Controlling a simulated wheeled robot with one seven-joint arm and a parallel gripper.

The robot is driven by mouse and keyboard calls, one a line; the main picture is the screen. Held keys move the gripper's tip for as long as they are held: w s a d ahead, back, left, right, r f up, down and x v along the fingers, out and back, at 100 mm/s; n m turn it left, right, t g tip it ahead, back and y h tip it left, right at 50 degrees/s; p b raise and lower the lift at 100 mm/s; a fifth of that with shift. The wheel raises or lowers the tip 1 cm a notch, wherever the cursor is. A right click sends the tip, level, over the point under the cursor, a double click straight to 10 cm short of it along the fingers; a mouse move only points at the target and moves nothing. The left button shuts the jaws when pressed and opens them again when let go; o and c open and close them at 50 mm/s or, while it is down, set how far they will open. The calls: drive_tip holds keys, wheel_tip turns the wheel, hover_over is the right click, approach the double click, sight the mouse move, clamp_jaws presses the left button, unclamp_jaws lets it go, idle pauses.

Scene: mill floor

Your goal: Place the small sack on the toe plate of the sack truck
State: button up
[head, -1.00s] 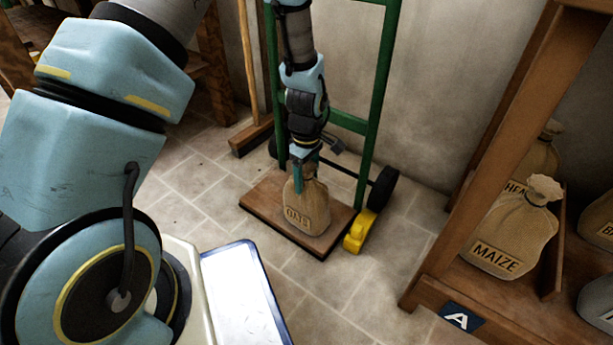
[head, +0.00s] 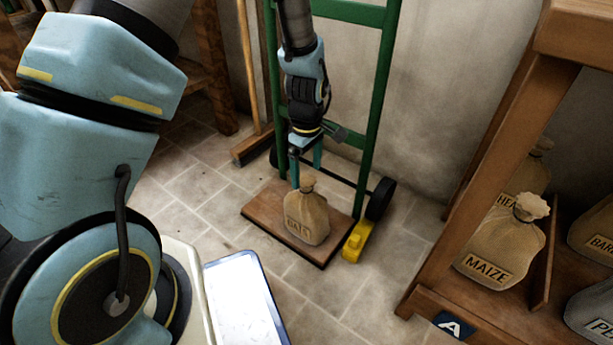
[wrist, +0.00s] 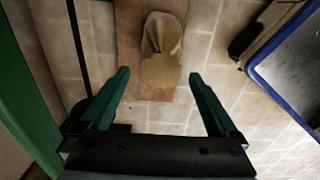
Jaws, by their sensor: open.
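The small sack (head: 307,216) is tan with a tied neck and a dark label that seems to read OATS. It stands upright on the brown wooden toe plate (head: 262,207) of the green sack truck (head: 373,110). My gripper (head: 306,176) is above and just behind the sack, open and empty. In the wrist view my fingers (wrist: 160,98) are spread wide apart, with the sack (wrist: 161,50) beyond them on the toe plate (wrist: 128,45). The sack hides part of the plate under it.
A wooden shelf (head: 505,165) at the right holds several labelled sacks, including a MAIZE sack (head: 500,245). A yellow wheel chock (head: 357,241) sits by the truck's black wheel (head: 380,199). A broom (head: 251,146) leans against the wall at the left.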

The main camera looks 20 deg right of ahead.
wheel_tip(320, 180, up, 5)
drive_tip(key=shift+f+p, duration=0.1)
drive_tip(key=shift+p, duration=0.7)
drive_tip(key=shift+w+a+r, duration=0.15)
drive_tip(key=shift+a+r, duration=0.05)
drive_tip(key=shift+a, duration=0.1)
drive_tip(key=w+a+r+m, duration=0.35)
drive_tip(key=a+r, duration=0.55)
drive_tip(key=a, duration=0.6)
drive_tip(key=s+a+r+m, duration=0.1)
drive_tip(key=s+a+r, duration=0.1)
drive_tip(key=a, duration=0.5)
drive_tip(key=s+a+r+m+t, duration=0.1)
drive_tip(key=a+r, duration=0.3)
drive_tip(key=a, duration=0.4)
drive_tip(key=shift+s+r+m+t, duration=0.3)
drive_tip(key=shift+s+m, duration=0.1)
drive_tip(key=shift+m, duration=0.35)
drive_tip(key=shift+a, duration=0.1)
wheel_tip(320, 180, up, 44)
drive_tip(key=p, duration=4.4)
